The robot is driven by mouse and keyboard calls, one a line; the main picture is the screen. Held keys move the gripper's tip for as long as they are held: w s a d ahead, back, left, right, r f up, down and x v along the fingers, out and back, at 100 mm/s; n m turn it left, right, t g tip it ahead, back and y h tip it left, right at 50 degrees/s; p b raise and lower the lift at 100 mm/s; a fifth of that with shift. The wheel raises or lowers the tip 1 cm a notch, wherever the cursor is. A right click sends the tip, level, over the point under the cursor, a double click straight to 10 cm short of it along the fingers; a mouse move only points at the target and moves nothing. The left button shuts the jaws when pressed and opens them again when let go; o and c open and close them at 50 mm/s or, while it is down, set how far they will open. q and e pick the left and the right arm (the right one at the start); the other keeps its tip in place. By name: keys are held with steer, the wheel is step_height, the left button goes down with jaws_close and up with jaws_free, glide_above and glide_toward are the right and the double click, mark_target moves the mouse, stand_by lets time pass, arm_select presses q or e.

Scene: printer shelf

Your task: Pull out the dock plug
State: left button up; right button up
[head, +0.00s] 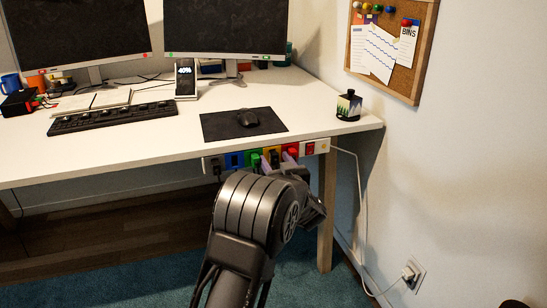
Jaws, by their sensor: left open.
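A power strip (321,146) is mounted along the front edge of the desk. It holds a row of plugs: a black plug (215,167) at the left end, then a blue plug (235,160), a green one, a yellow one and a red plug (291,149). I cannot read which one is the dock plug. My left gripper (275,165) is open at the strip, near the green, yellow and red plugs. My wrist hides part of the strip's lower side, and I cannot tell whether the fingers touch a plug. My right gripper is not in view.
The desk (330,115) carries two monitors, a keyboard (115,117), a phone on a stand (185,78), a mouse mat (215,126) and a dark pot (348,106). A white cord runs to a wall outlet (412,274). A desk leg (326,215) stands to the right of my arm.

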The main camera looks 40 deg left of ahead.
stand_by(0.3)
arm_select(q)
jaws_close()
stand_by(0.7)
stand_by(0.4)
steer(key=shift+d, duration=0.1)
stand_by(0.5)
steer(key=shift+p+v, duration=1)
steer(key=shift+v, duration=1.85)
